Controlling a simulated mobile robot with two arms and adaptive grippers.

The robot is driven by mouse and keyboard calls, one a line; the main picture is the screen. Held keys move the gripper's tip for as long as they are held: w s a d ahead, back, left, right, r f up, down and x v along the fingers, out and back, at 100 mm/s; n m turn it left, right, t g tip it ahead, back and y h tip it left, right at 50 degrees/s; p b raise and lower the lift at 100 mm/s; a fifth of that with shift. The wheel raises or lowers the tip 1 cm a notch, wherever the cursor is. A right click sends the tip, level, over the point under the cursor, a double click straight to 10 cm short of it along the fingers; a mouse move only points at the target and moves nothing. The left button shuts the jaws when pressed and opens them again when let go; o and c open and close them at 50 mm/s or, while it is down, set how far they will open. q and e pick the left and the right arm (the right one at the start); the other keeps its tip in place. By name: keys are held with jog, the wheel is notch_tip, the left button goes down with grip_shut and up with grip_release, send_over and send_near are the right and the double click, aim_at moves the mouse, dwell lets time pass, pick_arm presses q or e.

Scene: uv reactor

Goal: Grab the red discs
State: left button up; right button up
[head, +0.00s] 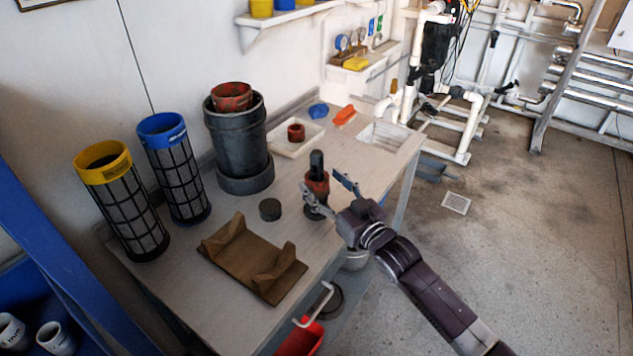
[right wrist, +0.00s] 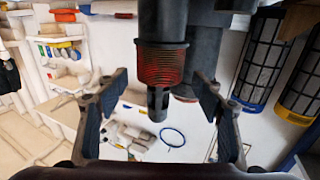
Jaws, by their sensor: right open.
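The red discs (head: 317,183) are stacked around an upright dark rod on the workbench, near its front edge. The right wrist view shows them as a ribbed red stack (right wrist: 162,64) on the black rod. My right gripper (head: 326,190) is open at the stack, with its fingers spread to either side. In the right wrist view the open gripper (right wrist: 160,90) has one finger left and one right of the rod, with visible gaps. I cannot tell whether the stack is fully between the fingertips. My left gripper is not in view.
A dark grey bucket (head: 236,140) with a red piece stands behind on the workbench (head: 220,295). Yellow-topped (head: 125,205) and blue-topped (head: 175,170) mesh cylinders stand left. A brown cradle (head: 250,262) and a black puck (head: 270,209) lie nearby. A white tray (head: 283,148) holds a red ring.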

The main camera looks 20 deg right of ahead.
aim_at(323, 184)
jog(key=x, duration=0.3)
jog(key=c, duration=0.7)
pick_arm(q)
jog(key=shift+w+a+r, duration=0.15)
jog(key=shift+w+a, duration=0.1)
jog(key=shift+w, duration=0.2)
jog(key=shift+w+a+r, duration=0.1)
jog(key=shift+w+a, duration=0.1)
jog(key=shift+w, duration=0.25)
pick_arm(e)
jog(key=c, duration=0.6)
jog(key=shift+r, duration=0.1)
